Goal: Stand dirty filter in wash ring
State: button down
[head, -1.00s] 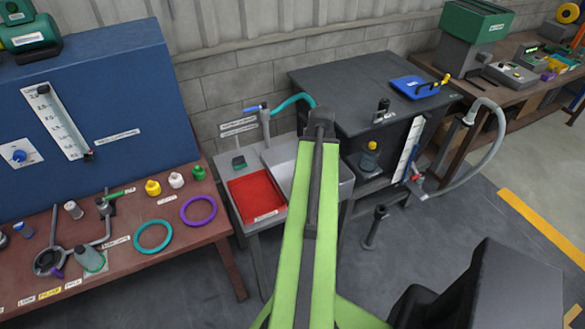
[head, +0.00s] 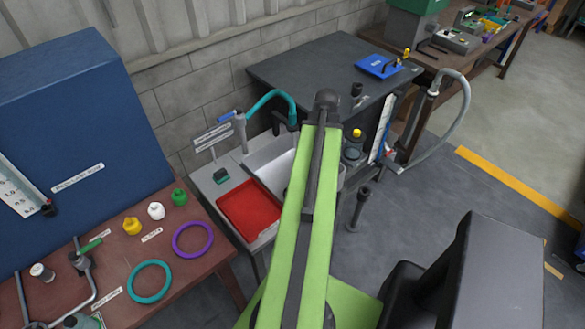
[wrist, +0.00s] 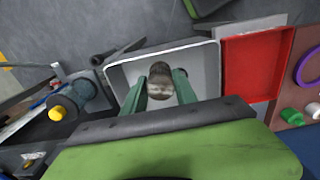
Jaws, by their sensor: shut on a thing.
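The dirty filter (wrist: 160,78) is a short brownish-grey cylinder between my fingers in the wrist view. My gripper (wrist: 160,88) is shut on it with its two dark green fingers, over the pale sink basin (wrist: 114,76). The height of the filter above the basin floor is hard to tell. In the head view my green arm hides the gripper and filter, and part of the sink basin (head: 262,160). I cannot make out a wash ring in the basin in either view.
A red tray (head: 250,210) sits beside the basin, and a teal-spouted tap (head: 268,98) stands behind it. A dark cabinet (head: 310,70) stands to the right. A brown bench (head: 165,215) at left holds a purple ring (head: 193,239), a teal ring (head: 149,282) and small caps.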

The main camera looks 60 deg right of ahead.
jog(key=shift+s+d, duration=0.15)
jog(key=shift+s, duration=0.15)
jog(key=w+f+n+b, duration=0.1)
jog(key=w+f+b, duration=0.3)
jog(key=f+b, duration=0.1)
jog(key=w+a+f+n+b, duration=0.1)
jog(key=w+f+b, duration=0.2)
jog(key=f+b, duration=0.3)
jog(key=w+f+n+b, duration=0.1)
jog(key=w+f+b, duration=0.3)
jog(key=f+b, duration=0.1)
jog(key=shift+w+a+f+n+b, duration=0.2)
jog(key=shift+w+f+n+b, duration=0.1)
jog(key=shift+w, duration=0.05)
jog(key=shift+f, duration=0.15)
jog(key=shift+f+b, duration=1.4)
jog(key=shift+b, duration=0.15)
jog(key=c, duration=0.9)
grip_release()
jog(key=shift+r, duration=0.15)
